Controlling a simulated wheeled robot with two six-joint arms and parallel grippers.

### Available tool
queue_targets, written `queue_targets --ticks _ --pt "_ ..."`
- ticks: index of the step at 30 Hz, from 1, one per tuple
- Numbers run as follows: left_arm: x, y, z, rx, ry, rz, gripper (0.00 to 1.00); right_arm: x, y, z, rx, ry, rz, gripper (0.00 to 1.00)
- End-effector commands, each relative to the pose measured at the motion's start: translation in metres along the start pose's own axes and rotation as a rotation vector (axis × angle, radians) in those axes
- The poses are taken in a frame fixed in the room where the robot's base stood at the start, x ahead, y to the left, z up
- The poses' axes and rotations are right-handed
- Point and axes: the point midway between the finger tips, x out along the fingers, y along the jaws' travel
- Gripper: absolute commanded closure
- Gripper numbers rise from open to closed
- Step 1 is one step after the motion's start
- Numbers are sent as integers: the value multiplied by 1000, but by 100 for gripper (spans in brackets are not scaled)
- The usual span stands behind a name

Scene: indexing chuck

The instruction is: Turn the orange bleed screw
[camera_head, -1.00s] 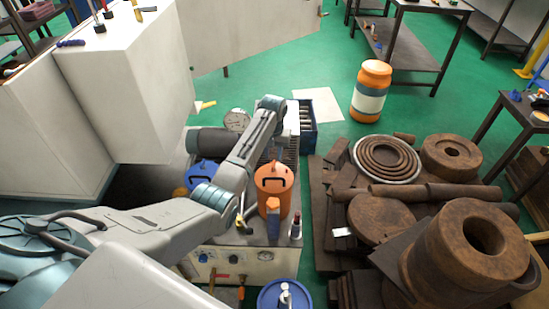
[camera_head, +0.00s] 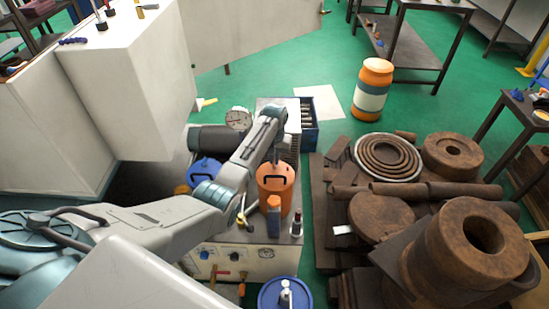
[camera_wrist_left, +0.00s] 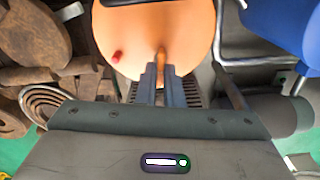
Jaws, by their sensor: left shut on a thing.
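An orange canister (camera_head: 276,194) with a dark handle stands on the grey-topped bench unit. Its round orange top (camera_wrist_left: 185,25) fills the upper middle of the left wrist view, with a small red knob (camera_wrist_left: 116,57) on it. My left gripper (camera_wrist_left: 161,75) is shut on the small orange bleed screw (camera_wrist_left: 161,57) at the edge of that top. In the head view my left gripper (camera_head: 275,158) points down at the canister's far rim, and the screw is too hidden there to make out. My right gripper is not in view.
A blue container (camera_head: 204,171) stands left of the canister. A dial gauge (camera_head: 238,119) is behind. Rusty metal parts (camera_head: 380,218) crowd the right.

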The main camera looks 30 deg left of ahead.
Motion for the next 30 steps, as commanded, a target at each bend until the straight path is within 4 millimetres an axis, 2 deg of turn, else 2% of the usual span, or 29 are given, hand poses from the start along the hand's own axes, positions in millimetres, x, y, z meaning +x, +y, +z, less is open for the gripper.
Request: queue_targets --ticks 11,30 --pt "-4 0 0 -143 -1 0 100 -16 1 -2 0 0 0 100" --pt "-3 -2 1 -732 -2 0 100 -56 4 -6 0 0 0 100"
